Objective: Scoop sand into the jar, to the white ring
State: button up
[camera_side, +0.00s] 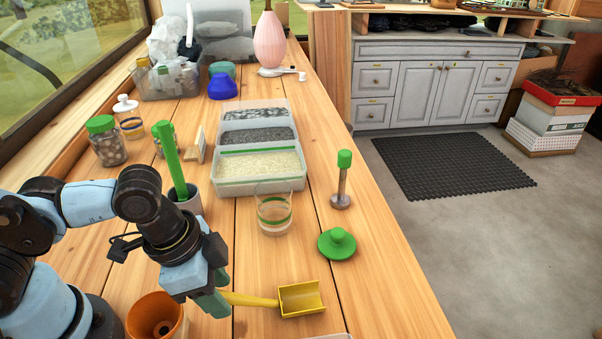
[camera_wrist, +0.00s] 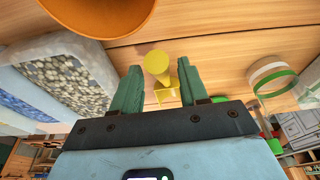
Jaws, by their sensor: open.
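The yellow scoop (camera_side: 302,298) lies on the bench, its handle pointing left toward my gripper (camera_side: 217,298). In the wrist view my gripper (camera_wrist: 160,69) has its green fingers apart, with the handle end of the scoop (camera_wrist: 156,64) appearing between them; contact cannot be told. The clear jar (camera_side: 273,212) stands upright behind the scoop, with a green band and no sand visible in it. The wrist view shows white and green rings on the jar (camera_wrist: 273,82). Pale sand (camera_side: 260,163) fills the front compartment of the tray (camera_side: 262,187).
An orange pot (camera_side: 157,318) stands close left of my gripper. A green knobbed lid (camera_side: 337,244) and a green-topped tamper (camera_side: 342,180) stand right of the jar. A cup (camera_side: 188,199) holds a green stick. The wrist view shows pebble bins (camera_wrist: 62,75) at left.

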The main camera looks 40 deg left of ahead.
jog(key=shift+f, duration=0.4)
jog(key=shift+c, duration=0.4)
grip_shut()
jog(key=shift+w+d+v, duration=0.15)
jog(key=shift+v, duration=0.85)
jog(key=shift+w+d+v, duration=0.15)
jog(key=shift+w+v, duration=0.05)
jog(key=shift+v, duration=0.8)
jog(key=shift+w+d+v, duration=0.15)
jog(key=shift+v, duration=0.8)
jog(key=shift+r, duration=0.2)
